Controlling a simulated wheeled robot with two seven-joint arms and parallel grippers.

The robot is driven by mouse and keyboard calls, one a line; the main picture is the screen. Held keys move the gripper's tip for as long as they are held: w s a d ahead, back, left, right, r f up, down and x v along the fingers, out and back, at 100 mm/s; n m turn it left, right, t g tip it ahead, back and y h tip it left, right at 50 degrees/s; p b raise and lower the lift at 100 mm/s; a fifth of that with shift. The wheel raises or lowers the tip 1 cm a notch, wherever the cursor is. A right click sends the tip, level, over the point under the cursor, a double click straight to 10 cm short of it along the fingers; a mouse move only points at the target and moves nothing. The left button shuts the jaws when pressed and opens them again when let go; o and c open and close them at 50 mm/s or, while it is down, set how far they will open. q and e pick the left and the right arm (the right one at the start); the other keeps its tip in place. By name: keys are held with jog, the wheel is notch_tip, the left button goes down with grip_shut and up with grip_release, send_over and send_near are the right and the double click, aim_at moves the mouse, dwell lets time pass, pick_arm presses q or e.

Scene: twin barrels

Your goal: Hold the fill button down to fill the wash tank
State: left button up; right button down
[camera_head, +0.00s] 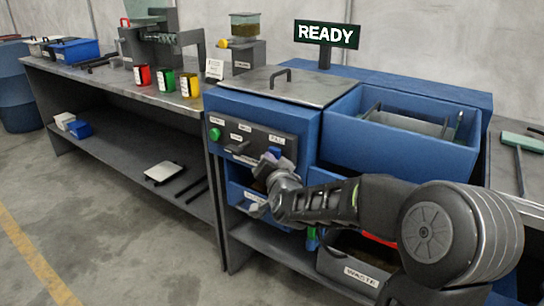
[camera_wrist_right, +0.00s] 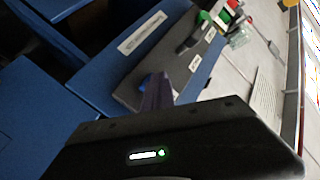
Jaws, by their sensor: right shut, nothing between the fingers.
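The control panel (camera_head: 250,138) is a dark strip on the front of the blue washing machine (camera_head: 330,125). It carries a green button (camera_head: 215,134), small white labels and a blue button (camera_head: 276,152) below the rightmost label, apparently the fill button. My right gripper (camera_head: 268,162) is shut and empty at the panel, right by the blue button and partly covering it. In the right wrist view the fingers (camera_wrist_right: 157,92) overlap the blue button (camera_wrist_right: 144,83); whether they touch or press it I cannot tell. My left gripper is out of view. The wash tank's fill level is hidden.
A sign (camera_head: 326,34) reads READY. A grey lid (camera_head: 283,87) with a handle tops the machine's left; an open blue basin (camera_head: 405,148) is at right. A waste bin (camera_head: 362,273) sits below my right arm. Red, green and yellow cups (camera_head: 165,82) stand on the left bench.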

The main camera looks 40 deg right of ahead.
dwell(0.5)
jog(key=shift+s+a+p, duration=0.3)
jog(key=shift+a, duration=0.55)
jog(key=a, duration=0.2)
jog(key=s+a+p, duration=0.1)
jog(key=a, duration=0.2)
jog(key=shift+s, duration=0.2)
jog(key=shift+f, duration=0.1)
dwell(0.3)
